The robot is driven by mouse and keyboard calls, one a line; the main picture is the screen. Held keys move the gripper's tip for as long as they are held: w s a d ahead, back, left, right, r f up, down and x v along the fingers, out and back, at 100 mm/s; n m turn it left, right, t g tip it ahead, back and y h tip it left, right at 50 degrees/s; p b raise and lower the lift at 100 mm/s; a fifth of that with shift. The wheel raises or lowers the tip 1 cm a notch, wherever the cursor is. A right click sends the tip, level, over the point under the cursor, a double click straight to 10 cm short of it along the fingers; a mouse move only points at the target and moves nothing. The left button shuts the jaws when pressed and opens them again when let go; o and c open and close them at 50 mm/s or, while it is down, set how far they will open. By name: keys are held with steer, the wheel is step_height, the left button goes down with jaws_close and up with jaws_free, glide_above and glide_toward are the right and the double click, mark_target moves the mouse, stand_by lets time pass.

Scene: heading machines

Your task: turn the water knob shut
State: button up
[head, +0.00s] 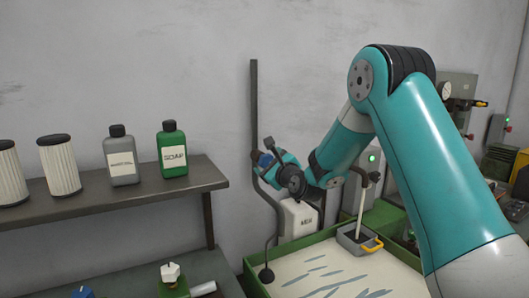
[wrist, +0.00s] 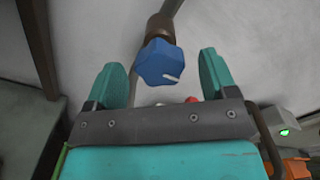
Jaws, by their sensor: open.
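The blue water knob (wrist: 160,64) sits on a brown valve fitting (wrist: 160,28) on a pipe, with a white mark on its lower right face. In the wrist view it lies between and slightly beyond the two teal fingers of my gripper (wrist: 163,78), which is open. There is a gap on each side, and neither finger touches the knob. In the head view my gripper (head: 268,162) is at the pipe by the wall, and only a bit of the blue knob (head: 264,159) shows, the rest hidden by my gripper.
A shelf (head: 120,200) at left holds white filters (head: 59,165), a grey bottle (head: 121,156) and a green soap bottle (head: 172,150). Below the pipe is a green-rimmed tray (head: 262,288) with a small grey box (head: 350,242). A dark vertical post (head: 254,100) stands beside the knob.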

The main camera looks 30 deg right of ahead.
mark_target(268, 162)
steer(key=shift+w+p, duration=0.4)
steer(key=shift+w, duration=1.35)
steer(key=c, duration=0.9)
